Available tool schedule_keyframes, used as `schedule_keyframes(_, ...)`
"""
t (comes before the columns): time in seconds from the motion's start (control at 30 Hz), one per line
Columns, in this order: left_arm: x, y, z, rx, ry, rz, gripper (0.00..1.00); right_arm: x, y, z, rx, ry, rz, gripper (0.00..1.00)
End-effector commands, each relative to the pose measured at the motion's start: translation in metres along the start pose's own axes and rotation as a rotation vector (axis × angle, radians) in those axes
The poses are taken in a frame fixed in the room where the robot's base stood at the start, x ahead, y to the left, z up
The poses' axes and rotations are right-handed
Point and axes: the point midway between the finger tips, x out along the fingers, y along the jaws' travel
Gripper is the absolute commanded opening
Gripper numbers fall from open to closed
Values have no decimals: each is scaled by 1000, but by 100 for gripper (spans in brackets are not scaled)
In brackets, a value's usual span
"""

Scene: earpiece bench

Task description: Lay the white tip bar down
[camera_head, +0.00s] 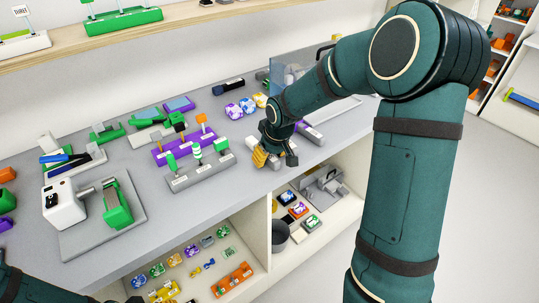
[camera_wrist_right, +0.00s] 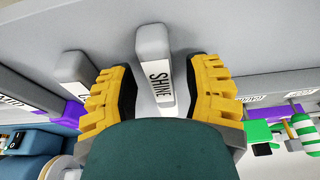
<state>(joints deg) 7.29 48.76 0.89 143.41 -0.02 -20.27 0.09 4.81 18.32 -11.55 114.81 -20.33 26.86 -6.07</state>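A pale bar labelled SHINE (camera_wrist_right: 155,80) lies between the fingers of my right gripper (camera_wrist_right: 160,85) in the right wrist view. The yellow fingers with dark pads stand apart on either side of it, with a gap showing on both sides. I cannot tell for sure that this is the white tip bar. In the head view my right gripper (camera_head: 274,159) is low over the grey bench (camera_head: 330,150), near its front edge, and hides most of what is under it. My left gripper is not in view; only a dark arm part shows at the lower left.
A grey rack (camera_head: 200,176) with upright green and striped pieces stands left of the right gripper, with a purple rack (camera_head: 172,152) behind it. Another pale labelled bar (camera_wrist_right: 76,72) lies close by in the wrist view. A white machine (camera_head: 66,203) stands on a grey plate at left.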

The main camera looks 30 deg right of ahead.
Motion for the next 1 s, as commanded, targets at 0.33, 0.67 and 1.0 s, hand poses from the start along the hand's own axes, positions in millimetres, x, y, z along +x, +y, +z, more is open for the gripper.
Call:
schedule_keyframes(0.33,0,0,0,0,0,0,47,-32,0,-1,0,5,1,49)
schedule_keyframes(0.67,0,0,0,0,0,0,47,-97,0,-1,1,4,1,49)
schedule_keyframes(1.0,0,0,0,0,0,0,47,-120,0,0,-1,0,0,49)
